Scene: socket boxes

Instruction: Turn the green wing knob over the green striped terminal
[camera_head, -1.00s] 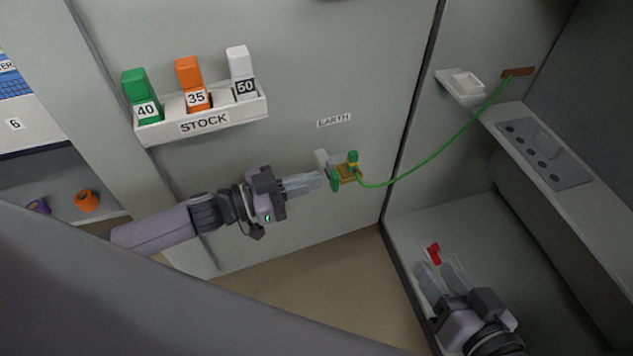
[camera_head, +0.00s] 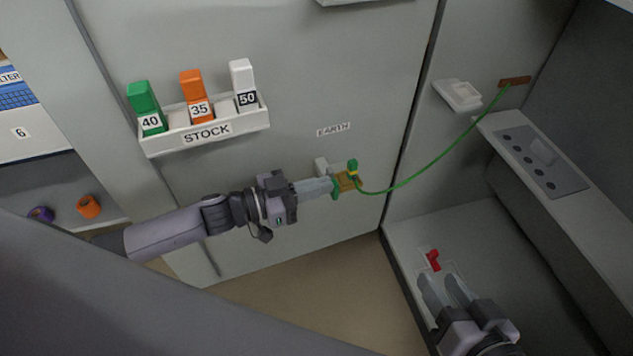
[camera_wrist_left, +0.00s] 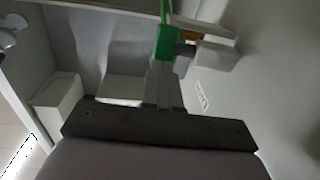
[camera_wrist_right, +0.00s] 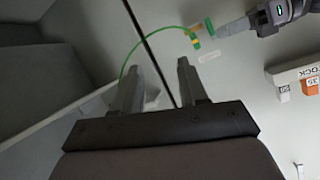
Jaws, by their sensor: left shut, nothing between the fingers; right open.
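The green wing knob (camera_head: 336,190) is on a small brass-coloured block (camera_head: 347,181) below the EARTH label, partly hidden by my left fingertips. A green and yellow striped piece (camera_head: 352,167) stands beside it, with a green cable running right. My left gripper (camera_head: 331,187) is shut with nothing between its fingers, its tips at the knob. In the left wrist view, the green knob (camera_wrist_left: 166,42) is just beyond the fingertips (camera_wrist_left: 162,66); contact is unclear. My right gripper (camera_head: 442,277) is open and empty, low at right, near a red handle (camera_head: 433,260).
A STOCK rack (camera_head: 207,133) holds green, orange and white blocks at upper left. A white holder (camera_head: 459,95) and a control panel (camera_head: 541,155) are at right. The green cable (camera_head: 430,165) arcs between the terminal and a brown bar (camera_head: 515,80). The EARTH label (camera_head: 333,129) is above.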

